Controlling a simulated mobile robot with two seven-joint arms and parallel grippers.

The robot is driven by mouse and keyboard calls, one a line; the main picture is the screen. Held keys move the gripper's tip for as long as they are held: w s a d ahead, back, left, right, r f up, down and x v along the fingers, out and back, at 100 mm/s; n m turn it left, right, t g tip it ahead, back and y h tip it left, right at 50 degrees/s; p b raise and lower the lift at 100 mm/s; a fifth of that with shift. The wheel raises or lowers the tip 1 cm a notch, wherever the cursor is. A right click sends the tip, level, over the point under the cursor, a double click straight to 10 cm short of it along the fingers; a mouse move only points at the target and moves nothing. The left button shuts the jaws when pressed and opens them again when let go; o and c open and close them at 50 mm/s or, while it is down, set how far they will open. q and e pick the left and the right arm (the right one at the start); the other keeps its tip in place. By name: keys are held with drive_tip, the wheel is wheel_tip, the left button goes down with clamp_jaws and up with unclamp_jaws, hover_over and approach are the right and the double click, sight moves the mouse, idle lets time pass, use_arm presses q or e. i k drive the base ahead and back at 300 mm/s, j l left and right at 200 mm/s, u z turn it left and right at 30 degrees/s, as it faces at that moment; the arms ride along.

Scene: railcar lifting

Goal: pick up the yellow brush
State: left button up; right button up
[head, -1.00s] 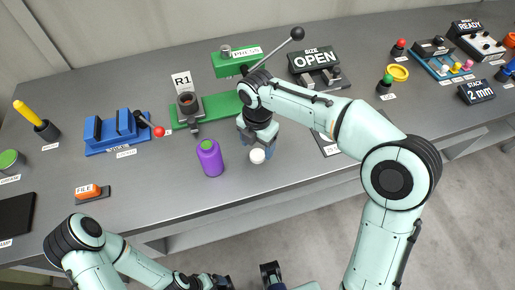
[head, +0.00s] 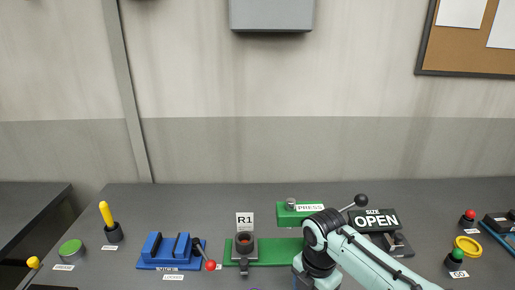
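A yellow handle, which I take for the yellow brush (head: 106,214), stands nearly upright in a dark cup (head: 113,233) at the left of the bench in the head view. Its lower end is hidden inside the cup. My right gripper (head: 303,277) is at the bottom edge, right of the R1 fixture and far to the right of the brush. It is partly cut off and its fingers are hidden, so its opening does not show. My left gripper is out of view.
A blue vice (head: 170,250) with a red-knobbed lever (head: 210,266) stands right of the cup. A green-topped can (head: 71,250) and a yellow knob (head: 33,262) are left of it. The R1 fixture (head: 243,250) and green press (head: 296,213) stand mid-bench. A wall is behind.

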sight(106, 214)
drive_tip(key=k, duration=0.9)
